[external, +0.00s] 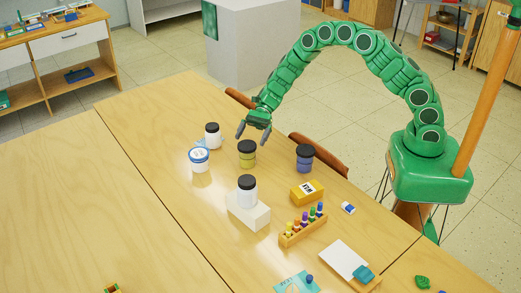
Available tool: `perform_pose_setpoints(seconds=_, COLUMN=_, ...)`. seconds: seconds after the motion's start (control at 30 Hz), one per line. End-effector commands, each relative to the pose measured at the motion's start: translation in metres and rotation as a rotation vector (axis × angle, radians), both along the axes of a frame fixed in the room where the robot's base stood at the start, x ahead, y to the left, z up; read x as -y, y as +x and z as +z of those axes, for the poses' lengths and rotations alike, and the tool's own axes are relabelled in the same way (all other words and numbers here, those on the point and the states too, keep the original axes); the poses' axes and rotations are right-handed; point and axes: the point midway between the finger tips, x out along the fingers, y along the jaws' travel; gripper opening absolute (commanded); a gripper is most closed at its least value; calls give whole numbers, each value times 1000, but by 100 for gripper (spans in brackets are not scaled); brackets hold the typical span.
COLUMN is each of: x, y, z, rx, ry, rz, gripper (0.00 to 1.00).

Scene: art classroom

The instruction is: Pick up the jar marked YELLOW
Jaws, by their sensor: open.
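A jar with yellow contents and a black lid (247,158) stands upright on the wooden table. Any marking on it is too small to read. My gripper (252,135) is open and empty, fingers pointing down, just above and behind this jar in the picture. The fingers look apart from the jar; the exact gap cannot be told. Other jars stand around it: a white jar with a black lid (212,141), a white tub with a blue rim (199,162), a blue jar (305,162), and a white jar (246,194) on a white block.
The white block (250,216), a yellow box (307,193) and a wooden rack of small coloured bottles (303,226) stand nearer the camera. Chair backs (318,153) line the far table edge.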

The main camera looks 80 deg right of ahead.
Motion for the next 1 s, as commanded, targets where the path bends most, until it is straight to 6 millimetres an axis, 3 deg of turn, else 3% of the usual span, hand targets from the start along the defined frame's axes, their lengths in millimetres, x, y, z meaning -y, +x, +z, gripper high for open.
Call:
perform_pose_setpoints(seconds=0.4, x=-40, y=13, z=-21, rx=-1, ry=1, rz=3, gripper=100)
perform_pose_setpoints(seconds=0.7, x=-42, y=15, z=-22, rx=1, ry=0, rz=1, gripper=100)
perform_pose_setpoints(seconds=1.0, x=-42, y=14, z=-22, rx=0, ry=0, rz=1, gripper=54)
